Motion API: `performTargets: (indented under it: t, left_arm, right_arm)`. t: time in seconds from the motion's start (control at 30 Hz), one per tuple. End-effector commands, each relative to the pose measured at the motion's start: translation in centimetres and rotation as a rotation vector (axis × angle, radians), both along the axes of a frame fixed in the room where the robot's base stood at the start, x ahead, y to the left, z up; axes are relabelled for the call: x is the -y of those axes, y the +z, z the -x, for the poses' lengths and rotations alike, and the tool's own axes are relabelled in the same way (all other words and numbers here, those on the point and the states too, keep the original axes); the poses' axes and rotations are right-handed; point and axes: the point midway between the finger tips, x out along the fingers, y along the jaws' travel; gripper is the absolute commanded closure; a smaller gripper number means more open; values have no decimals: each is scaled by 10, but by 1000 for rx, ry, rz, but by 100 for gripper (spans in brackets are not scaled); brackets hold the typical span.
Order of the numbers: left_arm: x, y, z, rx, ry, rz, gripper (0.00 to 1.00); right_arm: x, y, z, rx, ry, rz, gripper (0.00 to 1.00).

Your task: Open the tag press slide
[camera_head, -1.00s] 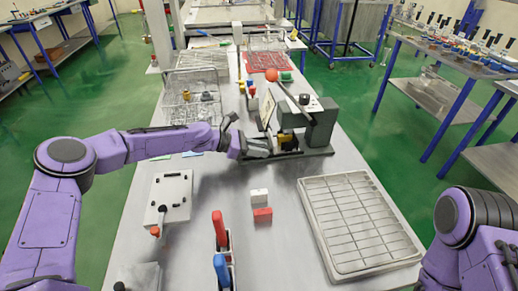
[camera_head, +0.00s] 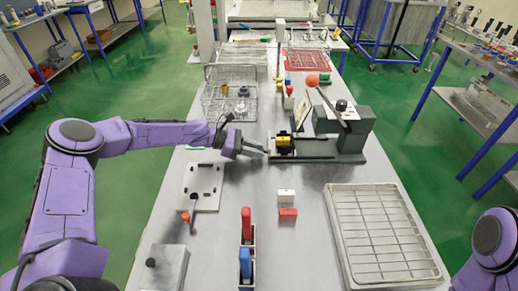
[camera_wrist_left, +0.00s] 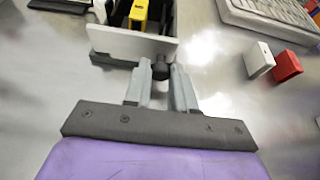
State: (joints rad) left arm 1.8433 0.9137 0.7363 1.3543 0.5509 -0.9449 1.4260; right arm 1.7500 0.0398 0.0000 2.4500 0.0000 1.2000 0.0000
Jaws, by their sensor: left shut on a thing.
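The tag press (camera_head: 345,128) is a dark grey machine on the table, with a long lever ending in an orange-red ball (camera_head: 312,80). Its slide, holding a yellow block (camera_head: 284,142), sticks out at the press's left side. In the left wrist view the slide shows a pale front plate (camera_wrist_left: 120,43) with a black knob (camera_wrist_left: 161,70) and the yellow block (camera_wrist_left: 138,14) behind it. My left gripper (camera_head: 264,151) is shut on the knob; its two fingers (camera_wrist_left: 161,78) sit either side of it. My right gripper is out of view.
A white panel with a lever (camera_head: 203,182), red and blue handles (camera_head: 246,225), white and red blocks (camera_head: 287,196) and a gridded tray (camera_head: 385,235) stand nearer. Wire baskets (camera_head: 230,98) are behind the left arm.

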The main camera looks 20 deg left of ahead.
Motion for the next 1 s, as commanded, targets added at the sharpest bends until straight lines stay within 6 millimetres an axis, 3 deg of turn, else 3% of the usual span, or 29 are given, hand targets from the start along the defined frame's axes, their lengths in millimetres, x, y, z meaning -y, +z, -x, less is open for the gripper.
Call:
performTargets:
  t: [0.03, 0.07, 0.13, 0.47, 0.8, 1.0]
  left_arm:
    - [0, 1, -1, 1, 1, 2, 100]
    - [0, 1, -1, 1, 1, 2, 72]
    - [0, 1, -1, 1, 1, 2, 50]
    - [-3, 2, 0, 2, 1, 0, 50]
    - [-64, 29, 25, 5, 3, 1, 50]
    - [-87, 40, 36, 3, 2, 1, 50]
  right_arm:
    - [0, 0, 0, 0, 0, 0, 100]
    - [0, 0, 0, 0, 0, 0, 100]
    - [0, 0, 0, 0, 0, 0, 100]
    - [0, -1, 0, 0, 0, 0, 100]
    - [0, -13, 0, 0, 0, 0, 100]
    - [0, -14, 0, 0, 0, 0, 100]
